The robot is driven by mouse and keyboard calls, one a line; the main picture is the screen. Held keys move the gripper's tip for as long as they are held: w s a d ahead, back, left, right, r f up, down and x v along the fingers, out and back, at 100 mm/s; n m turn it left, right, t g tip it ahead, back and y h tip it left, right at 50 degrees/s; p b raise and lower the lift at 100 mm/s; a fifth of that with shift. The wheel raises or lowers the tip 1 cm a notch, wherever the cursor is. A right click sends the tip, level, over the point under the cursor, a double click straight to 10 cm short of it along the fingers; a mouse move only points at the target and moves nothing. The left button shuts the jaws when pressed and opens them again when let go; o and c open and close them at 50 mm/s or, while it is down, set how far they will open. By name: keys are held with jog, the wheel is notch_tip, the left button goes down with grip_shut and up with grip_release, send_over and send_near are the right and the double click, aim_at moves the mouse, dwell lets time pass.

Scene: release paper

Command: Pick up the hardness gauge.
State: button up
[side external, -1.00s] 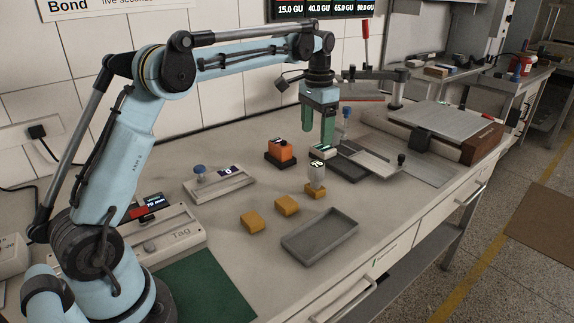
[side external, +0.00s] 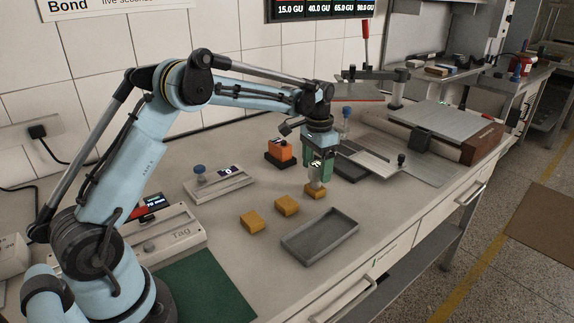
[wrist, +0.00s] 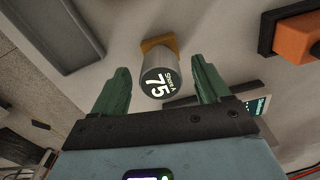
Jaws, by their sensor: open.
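The hardness gauge (wrist: 163,72) is a grey cylinder with a dark top marked "75" and "Shore A". It stands upright on a small yellow-brown block; it also shows in the side view (side external: 316,185), its upper part hidden by my gripper. My gripper (side external: 319,172) points down over the gauge with green fingers. In the wrist view my gripper (wrist: 160,78) is open, one finger on each side of the gauge's top, with visible gaps between.
A grey tray (side external: 320,237) lies in front of the gauge. Two loose yellow blocks (side external: 253,222) (side external: 287,206) sit to the left. An orange device (side external: 280,152) stands behind left. A flat metal plate (side external: 378,163) is at the right. Open table lies around the blocks.

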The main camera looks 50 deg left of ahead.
jog(key=shift+f, duration=0.9)
jog(key=c, duration=1.4)
jog(key=shift+r, duration=0.1)
jog(key=shift+r, duration=0.1)
jog(key=r, duration=0.4)
jog(key=shift+s+d+r, duration=0.1)
jog(key=shift+d+r, duration=0.05)
jog(key=shift+d, duration=0.1)
jog(key=s+d+r, duration=0.1)
jog(key=d+r, duration=0.1)
jog(key=d, duration=0.1)
jog(key=s+d+r, duration=0.1)
jog(key=d+r, duration=0.1)
jog(key=d, duration=0.2)
jog(key=s+d+r, duration=0.2)
jog(key=d, duration=0.1)
jog(key=shift+d+r, duration=0.2)
